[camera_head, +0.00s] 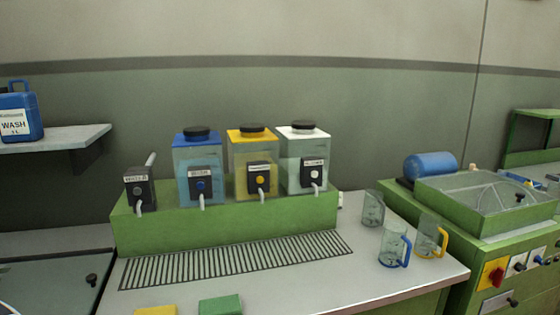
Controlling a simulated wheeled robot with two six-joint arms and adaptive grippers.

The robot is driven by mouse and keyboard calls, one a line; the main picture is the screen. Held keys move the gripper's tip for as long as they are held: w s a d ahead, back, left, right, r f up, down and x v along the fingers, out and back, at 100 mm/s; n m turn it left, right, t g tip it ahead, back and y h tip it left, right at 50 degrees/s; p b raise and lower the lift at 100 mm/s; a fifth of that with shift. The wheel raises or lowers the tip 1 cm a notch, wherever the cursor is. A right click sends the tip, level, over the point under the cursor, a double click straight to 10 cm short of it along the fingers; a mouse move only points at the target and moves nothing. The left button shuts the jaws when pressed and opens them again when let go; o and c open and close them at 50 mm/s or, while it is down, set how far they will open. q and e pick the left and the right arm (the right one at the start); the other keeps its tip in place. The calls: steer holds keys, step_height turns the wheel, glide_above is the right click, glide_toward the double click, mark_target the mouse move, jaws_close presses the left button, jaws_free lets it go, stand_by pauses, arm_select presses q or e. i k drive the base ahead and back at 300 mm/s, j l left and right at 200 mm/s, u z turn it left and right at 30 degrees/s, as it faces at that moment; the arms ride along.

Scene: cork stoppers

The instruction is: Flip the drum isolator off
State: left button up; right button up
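A red rotary switch on a yellow plate (494,274) sits on the front of the green machine (478,232) at the right. It looks like the isolator; its label is too small to read, and I cannot tell whether it is on or off. The machine has a clear lid (470,195) on top and a blue cylinder (431,166) behind it at the left. Neither of my grippers shows in the head view.
Several small knobs (520,265) sit right of the red switch. Three glass jugs, one with a blue handle (393,246), stand on the counter (300,285) left of the machine. Dispensers with blue, yellow and white tops stand on a green block (225,232). A blue WASH can (18,113) sits on a shelf.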

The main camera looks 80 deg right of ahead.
mark_target(497, 275)
steer(key=k+z, duration=0.1)
steer(key=z, duration=0.35)
steer(key=l+z, duration=0.15)
steer(key=z, duration=0.3)
steer(key=k+l+z, duration=0.1)
steer(key=z, duration=0.3)
steer(key=k+l+z, duration=0.1)
steer(key=z, duration=0.35)
steer(key=l+z, duration=0.15)
steer(key=z, duration=0.3)
steer(key=l+z, duration=0.15)
steer(key=z, duration=0.3)
steer(key=l+z, duration=0.15)
steer(key=z, duration=0.3)
steer(key=i+l+z, duration=0.2)
steer(key=l, duration=0.2)
steer(key=i+l+z, duration=0.15)
steer(key=l, duration=0.25)
steer(key=i+l+z, duration=0.2)
steer(key=l, duration=0.2)
steer(key=i+l+z, duration=0.2)
steer(key=l, duration=0.15)
steer(key=i+l, duration=0.15)
steer(key=l, duration=0.15)
